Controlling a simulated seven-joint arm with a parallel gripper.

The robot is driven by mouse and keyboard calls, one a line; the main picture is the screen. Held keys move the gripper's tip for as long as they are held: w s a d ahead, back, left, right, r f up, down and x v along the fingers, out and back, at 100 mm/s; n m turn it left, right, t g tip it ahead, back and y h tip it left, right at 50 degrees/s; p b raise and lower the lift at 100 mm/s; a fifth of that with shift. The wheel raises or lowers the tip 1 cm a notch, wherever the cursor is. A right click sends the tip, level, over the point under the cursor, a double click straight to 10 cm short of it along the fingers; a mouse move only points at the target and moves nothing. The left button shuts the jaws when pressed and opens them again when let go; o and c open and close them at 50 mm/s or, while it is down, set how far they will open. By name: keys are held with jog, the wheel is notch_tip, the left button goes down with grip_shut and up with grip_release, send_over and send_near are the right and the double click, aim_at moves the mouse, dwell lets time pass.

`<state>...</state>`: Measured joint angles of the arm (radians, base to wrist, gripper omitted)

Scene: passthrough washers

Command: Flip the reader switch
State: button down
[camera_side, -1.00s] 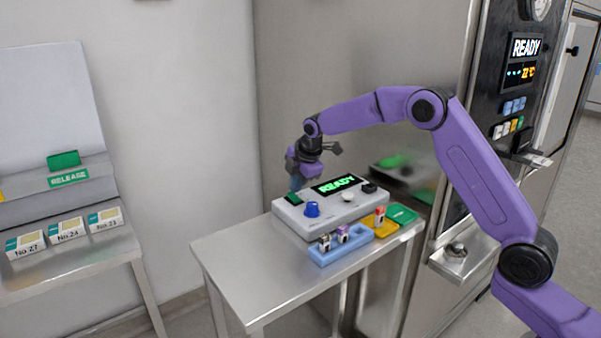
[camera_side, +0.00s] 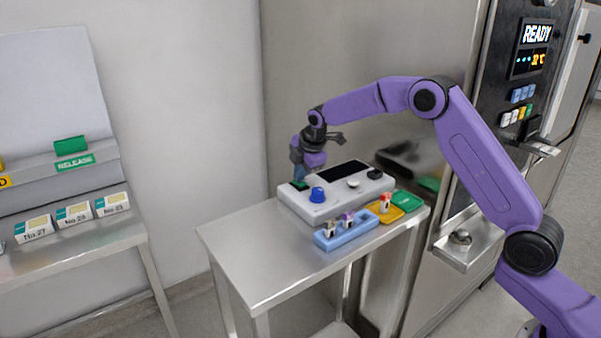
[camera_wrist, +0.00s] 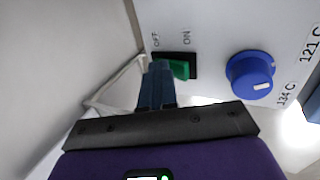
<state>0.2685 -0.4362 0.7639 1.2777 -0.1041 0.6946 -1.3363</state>
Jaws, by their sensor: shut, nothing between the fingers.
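The reader (camera_side: 335,195) is a pale grey box on the steel table, with a dark, blank display (camera_side: 344,171) on top. Its green rocker switch (camera_side: 301,186) is at the left end. In the wrist view the switch (camera_wrist: 181,69) sits in a black frame, between the printed labels OFF on the left and ON on the right. My gripper (camera_side: 297,178) is shut and empty, pointing down at the switch. In the wrist view its blue fingertips (camera_wrist: 160,68) are at the OFF side and hide that part of the switch. I cannot tell whether they touch.
A blue knob (camera_side: 317,195) stands beside the switch; it also shows in the wrist view (camera_wrist: 250,72). A blue rack (camera_side: 345,235) with small vials, a yellow tray (camera_side: 383,214) and a green tray (camera_side: 407,202) lie in front. The table's left part is clear.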

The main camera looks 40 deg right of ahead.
jog(key=shift+s+f, duration=0.25)
jog(key=shift+s, duration=0.6)
jog(key=v, duration=1.4)
jog(key=shift+w+r, duration=0.25)
jog(key=shift+r, duration=0.05)
jog(key=shift+a, duration=0.1)
